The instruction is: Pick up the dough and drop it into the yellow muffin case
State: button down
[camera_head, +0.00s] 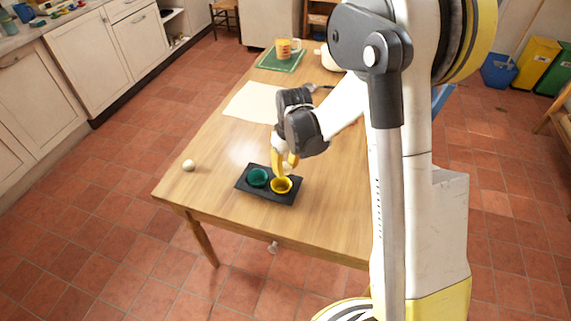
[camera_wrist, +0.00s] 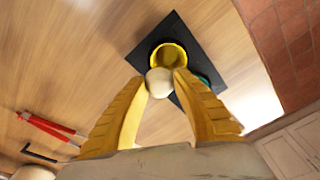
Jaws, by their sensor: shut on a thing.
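My gripper (camera_head: 286,168) has yellow fingers and is shut on the pale, round dough (camera_wrist: 160,82), held between its fingertips. The yellow muffin case (camera_head: 281,185) sits in the dark tray (camera_head: 268,197), at its right part. In the wrist view the yellow case (camera_wrist: 170,47) lies just beyond the dough, which overlaps its near rim. In the head view my gripper is close above and behind this case; the fingers mostly hide the dough there. I cannot tell the exact height gap.
A green case (camera_head: 258,177) sits left of the yellow one. A pale ball (camera_head: 188,165) lies near the table's left corner. A red-handled tool (camera_wrist: 47,126) lies on the wood.

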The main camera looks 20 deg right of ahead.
aim_at(289, 169)
jog(key=c, duration=1)
grip_release()
jog(key=shift+c, duration=0.2)
jog(key=shift+r, duration=0.1)
notch_tip(289, 169, up, 12)
jog(key=s, duration=0.1)
jog(key=shift+s+d, duration=0.25)
